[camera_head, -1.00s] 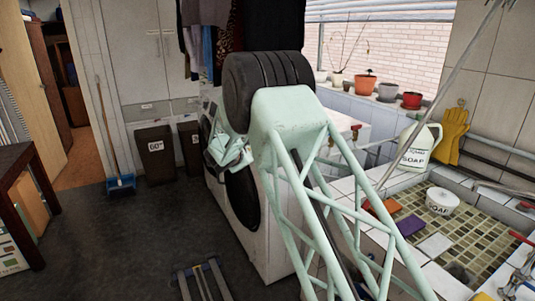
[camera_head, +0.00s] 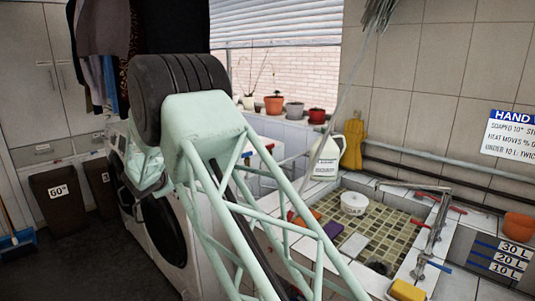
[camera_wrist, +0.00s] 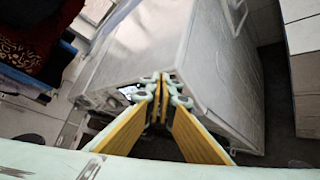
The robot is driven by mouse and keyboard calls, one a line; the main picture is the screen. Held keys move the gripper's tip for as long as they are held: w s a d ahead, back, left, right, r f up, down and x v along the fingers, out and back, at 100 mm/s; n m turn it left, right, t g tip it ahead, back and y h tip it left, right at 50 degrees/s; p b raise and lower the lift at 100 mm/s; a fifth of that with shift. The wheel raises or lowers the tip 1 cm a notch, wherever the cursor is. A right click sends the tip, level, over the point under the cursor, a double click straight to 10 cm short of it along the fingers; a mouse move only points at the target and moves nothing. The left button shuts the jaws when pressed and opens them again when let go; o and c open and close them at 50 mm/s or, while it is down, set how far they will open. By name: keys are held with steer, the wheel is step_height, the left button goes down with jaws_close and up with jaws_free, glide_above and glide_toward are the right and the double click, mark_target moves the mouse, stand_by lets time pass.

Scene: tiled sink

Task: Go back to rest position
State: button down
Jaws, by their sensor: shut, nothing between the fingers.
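My gripper (camera_wrist: 158,98) shows in the wrist view, its yellow-padded fingers brought together with nothing between them. Behind the fingers in that view is the white side of a washing machine (camera_wrist: 215,65). In the head view my mint-green lattice arm rises from the bottom middle to a black ribbed joint at upper left. The gripper (camera_head: 143,172) hangs beyond it, partly hidden, close to the washing machine (camera_head: 163,228).
The tiled sink (camera_head: 385,228) at right holds a soap tub (camera_head: 354,203), a purple sponge (camera_head: 333,229) and an orange one. A soap jug (camera_head: 328,160) and metal tap (camera_head: 432,235) stand near. Clothes (camera_head: 105,70) hang at upper left, bins (camera_head: 60,200) below.

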steer(key=s+d+r+m+g+h, duration=0.1)
steer(key=s+d+r+m, duration=0.1)
steer(key=d+r, duration=0.5)
steer(key=s+d+r+m+h, duration=0.2)
steer(key=d+r+m, duration=0.1)
steer(key=d, duration=0.8)
steer(key=s+d+r+m+g+h, duration=0.15)
steer(key=d+r, duration=0.25)
steer(key=d, duration=0.5)
steer(key=s+d+r+m+g, duration=0.2)
steer(key=s+d+r+m, duration=0.2)
steer(key=s+d, duration=0.6)
steer(key=s+d+r+m+g, duration=0.1)
steer(key=s+d+r+m, duration=0.25)
steer(key=s+d, duration=0.7)
steer(key=s+d+r+m+g, duration=0.1)
steer(key=s+d+m+g, duration=0.15)
steer(key=s+d, duration=0.65)
steer(key=s+d+m+g, duration=0.1)
steer(key=s+d+m, duration=0.3)
steer(key=s, duration=1)
steer(key=s+f+m+y, duration=0.2)
steer(key=s+f, duration=0.1)
steer(key=s, duration=1)
steer(key=s+a+f+m+y, duration=0.1)
steer(key=s+f+m+y, duration=0.1)
steer(key=s, duration=1.1)
steer(key=shift+s+f+m+g, duration=0.2)
steer(key=shift+f+m+g, duration=0.15)
steer(key=shift+f, duration=0.45)
